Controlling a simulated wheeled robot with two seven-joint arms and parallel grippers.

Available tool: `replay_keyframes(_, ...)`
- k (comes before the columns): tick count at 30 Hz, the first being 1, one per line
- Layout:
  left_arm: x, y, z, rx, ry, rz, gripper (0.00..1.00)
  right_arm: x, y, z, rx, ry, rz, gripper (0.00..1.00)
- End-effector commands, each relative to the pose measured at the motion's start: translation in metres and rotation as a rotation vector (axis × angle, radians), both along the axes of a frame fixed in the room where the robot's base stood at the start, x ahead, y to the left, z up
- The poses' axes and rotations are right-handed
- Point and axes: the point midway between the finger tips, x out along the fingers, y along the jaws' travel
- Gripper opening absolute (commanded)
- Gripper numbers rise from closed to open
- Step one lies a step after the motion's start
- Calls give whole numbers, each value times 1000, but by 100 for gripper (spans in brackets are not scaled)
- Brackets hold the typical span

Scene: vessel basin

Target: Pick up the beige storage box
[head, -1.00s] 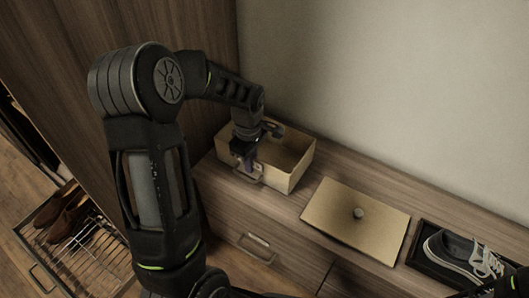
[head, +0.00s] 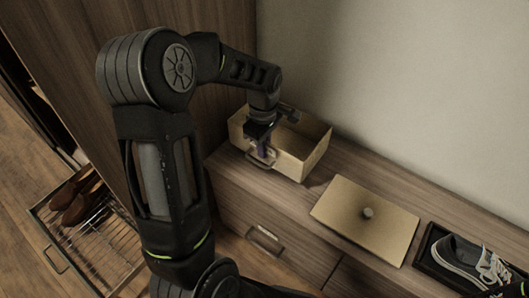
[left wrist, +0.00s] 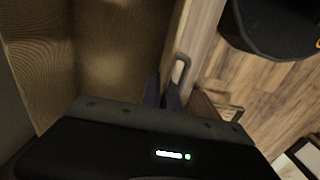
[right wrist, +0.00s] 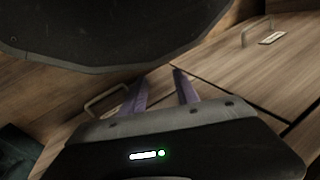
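The beige storage box (head: 305,155) is open-topped, on or just above the left end of the wooden cabinet; I cannot tell whether its base touches. My left gripper (head: 263,150) reaches down at its front wall, by the metal handle. In the left wrist view, the fingers (left wrist: 163,93) are close together astride the box's wall (left wrist: 178,40), one inside and one outside, so they look shut on it. My arm hides part of the box's left side. In the right wrist view, my right gripper (right wrist: 160,88) has its fingers apart with nothing between them.
A flat beige lid with a knob (head: 345,225) lies right of the box on the cabinet top (head: 390,180). Farther right is a dark tray (head: 428,262) with grey sneakers. A pulled-out wire rack (head: 105,240) with brown shoes is low at left. The wall stands behind.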

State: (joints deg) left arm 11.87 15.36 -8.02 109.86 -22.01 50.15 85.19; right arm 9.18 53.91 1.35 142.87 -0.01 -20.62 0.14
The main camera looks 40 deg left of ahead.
Motion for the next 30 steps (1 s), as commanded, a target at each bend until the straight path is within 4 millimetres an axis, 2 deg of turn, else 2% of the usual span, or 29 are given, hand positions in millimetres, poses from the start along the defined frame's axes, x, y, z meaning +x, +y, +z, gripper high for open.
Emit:
replay_keyframes(1, 1, 0, 16, 1, -6, 0, 0, -1, 1, 7, 1, 2, 3, 36)
replay_keyframes(3, 1, 1, 30, 2, -6, 0, 0, -2, 2, 11, 4, 4, 6, 36)
replay_keyframes(6, 1, 0, 48, 1, -5, -1, 0, -4, 3, 16, 5, 6, 9, 36)
replay_keyframes(10, 0, 0, 62, 1, -2, 0, 0, -4, 3, 19, 5, 6, 9, 36)
replay_keyframes(30, 0, 0, 65, 0, -1, 0, 0, -3, 3, 19, 5, 5, 9, 36)
